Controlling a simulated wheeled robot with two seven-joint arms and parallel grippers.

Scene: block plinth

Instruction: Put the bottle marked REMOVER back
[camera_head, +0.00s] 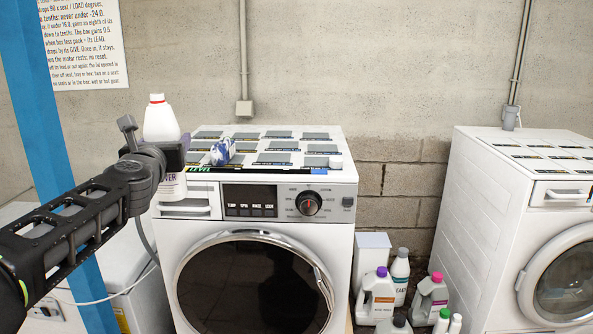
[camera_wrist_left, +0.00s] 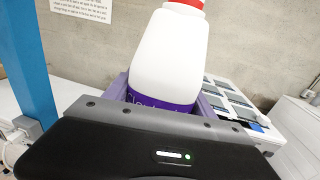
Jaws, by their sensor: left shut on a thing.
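My left gripper (camera_head: 172,156) is shut on a white bottle (camera_head: 161,120) with a red cap. The bottle is upright, in front of the left part of the white washing machine's (camera_head: 330,215) top. Below the jaws, the end of a purple-lettered label ending in "VER" shows; the gripper hides the rest. In the left wrist view the same bottle (camera_wrist_left: 168,60) stands between the jaws, with a purple label band partly hidden. Several grey marked pads (camera_head: 312,136) lie in rows on the machine's top. My right gripper is not in view.
Several bottles, including a purple-capped jug (camera_head: 377,296), stand low between the machines. A second white machine (camera_head: 480,210) is at right. A blue post (camera_head: 45,110) rises at left.

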